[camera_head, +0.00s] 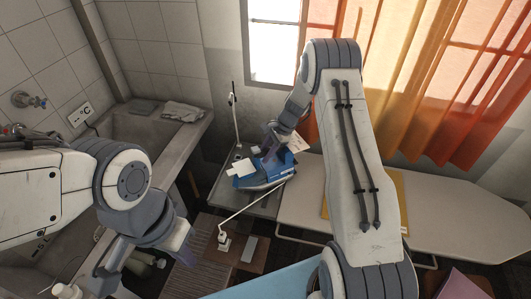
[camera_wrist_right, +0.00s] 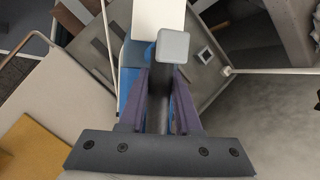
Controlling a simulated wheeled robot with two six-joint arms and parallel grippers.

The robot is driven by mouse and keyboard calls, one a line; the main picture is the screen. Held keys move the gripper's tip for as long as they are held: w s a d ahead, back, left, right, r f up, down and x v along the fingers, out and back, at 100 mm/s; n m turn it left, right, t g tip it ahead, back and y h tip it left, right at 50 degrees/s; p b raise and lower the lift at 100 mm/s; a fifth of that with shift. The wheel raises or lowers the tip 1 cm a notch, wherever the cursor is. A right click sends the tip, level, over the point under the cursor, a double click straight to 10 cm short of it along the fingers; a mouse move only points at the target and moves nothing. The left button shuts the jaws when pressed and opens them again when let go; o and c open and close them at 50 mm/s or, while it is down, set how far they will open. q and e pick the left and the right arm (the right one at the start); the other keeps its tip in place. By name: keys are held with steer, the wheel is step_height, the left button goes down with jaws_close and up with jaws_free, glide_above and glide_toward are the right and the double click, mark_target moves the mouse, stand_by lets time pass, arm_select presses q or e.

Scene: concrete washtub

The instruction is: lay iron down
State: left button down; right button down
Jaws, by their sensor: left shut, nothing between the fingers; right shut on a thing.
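The blue iron (camera_head: 262,174) is above the grey metal rest at the left end of the ironing board (camera_head: 450,213). My right gripper (camera_head: 272,147) is shut on the iron from above. In the right wrist view, my right gripper's purple fingers (camera_wrist_right: 160,105) are either side of the dark handle, with parts of the iron's blue body (camera_wrist_right: 128,85) behind them. I cannot tell whether the iron touches the rest. My left gripper (camera_head: 104,284) is shut and empty at the lower left, well away from the iron, its tips hard to make out.
A yellow cloth (camera_head: 398,190) lies on the board, partly behind my right arm. A concrete washtub (camera_head: 140,122) with grey cloths (camera_head: 183,111) stands at the back left. A thin upright rod (camera_head: 234,115) rises behind the iron. The board's right part is clear.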

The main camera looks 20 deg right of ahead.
steer(key=shift+f, duration=0.3)
stand_by(0.5)
steer(key=c, duration=0.6)
jaws_free()
steer(key=shift+o, duration=0.4)
steer(key=shift+s+f+b, duration=0.1)
steer(key=shift+f+b, duration=0.05)
steer(key=shift+b, duration=0.15)
